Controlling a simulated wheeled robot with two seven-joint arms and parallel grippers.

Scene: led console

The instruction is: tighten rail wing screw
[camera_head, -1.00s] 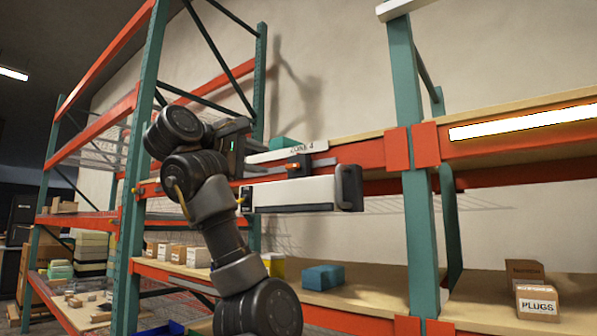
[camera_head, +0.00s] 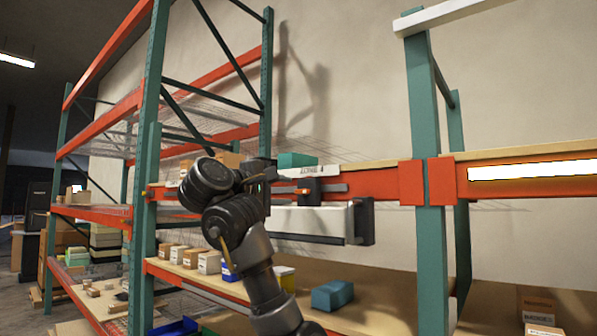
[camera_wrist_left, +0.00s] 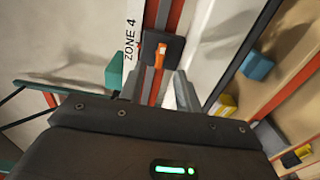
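The orange wing screw (camera_head: 303,191) sits on a black clamp block (camera_head: 313,197) on a grey rail along the orange beam, below the white zone label (camera_head: 305,171). In the left wrist view the orange wing screw (camera_wrist_left: 160,56) stands upright on the black clamp (camera_wrist_left: 150,45), ahead of the fingers. My left gripper (camera_wrist_left: 159,84) is open, its two grey fingers apart with nothing seen between them. In the head view the left gripper (camera_head: 275,185) is just left of the clamp, its fingers hard to make out. My right gripper is not in view.
A white box-shaped fixture (camera_head: 310,221) with a black end hangs below the beam. A green upright (camera_head: 427,150) stands to the right. A blue item (camera_head: 332,294) and small cartons (camera_head: 208,262) occupy the lower shelf. A lit bar (camera_head: 530,171) is at right.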

